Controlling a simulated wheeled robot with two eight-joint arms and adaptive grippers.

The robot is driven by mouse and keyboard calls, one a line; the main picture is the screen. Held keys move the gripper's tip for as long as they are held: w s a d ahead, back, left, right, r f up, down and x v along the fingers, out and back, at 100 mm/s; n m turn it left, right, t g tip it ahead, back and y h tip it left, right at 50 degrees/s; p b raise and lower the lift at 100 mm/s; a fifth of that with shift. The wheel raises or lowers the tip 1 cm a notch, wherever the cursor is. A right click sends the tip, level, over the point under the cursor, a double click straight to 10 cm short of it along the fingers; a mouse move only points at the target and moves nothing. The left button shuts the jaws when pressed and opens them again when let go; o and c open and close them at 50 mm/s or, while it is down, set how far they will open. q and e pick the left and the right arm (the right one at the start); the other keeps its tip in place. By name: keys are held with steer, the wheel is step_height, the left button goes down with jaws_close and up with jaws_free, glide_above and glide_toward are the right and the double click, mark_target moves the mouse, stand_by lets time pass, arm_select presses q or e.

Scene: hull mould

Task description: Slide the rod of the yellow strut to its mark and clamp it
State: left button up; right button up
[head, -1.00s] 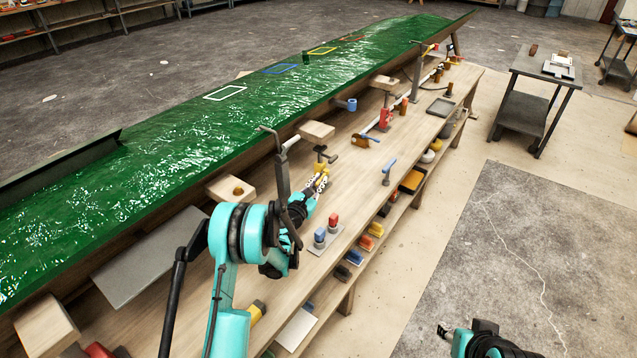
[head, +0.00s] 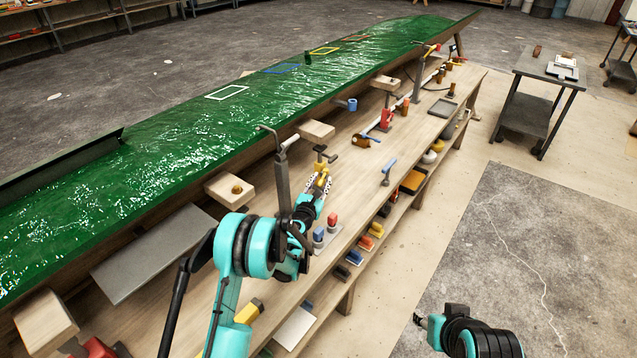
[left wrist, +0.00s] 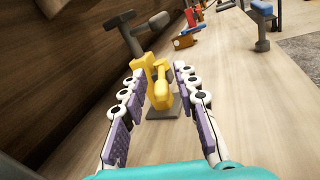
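The yellow strut (head: 323,170) stands on the bench beside the green hull mould (head: 180,125), with a dark T-shaped piece at its top. In the left wrist view the yellow body (left wrist: 160,95) rises from a dark base plate, and the dark piece (left wrist: 127,30) shows beyond it. My left gripper (head: 322,182) is at the strut. Its fingers (left wrist: 160,100) are apart on either side of the yellow body, with gaps showing. The mark on the rod cannot be made out. My right gripper (head: 420,321) is low at right, over the floor, away from the bench; its fingers are too small to judge.
A grey hooked post (head: 282,175) stands close beside my left arm. A plate with red and blue pieces (head: 325,235) is on the bench near the gripper. A blue-handled stand (head: 388,172) and a red clamp (head: 386,118) stand farther along. Bare bench lies between them.

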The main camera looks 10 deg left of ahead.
mark_target(321, 181)
arm_select(q)
step_height(321, 181, up, 10)
stand_by(0.7)
steer(key=shift+c, duration=0.2)
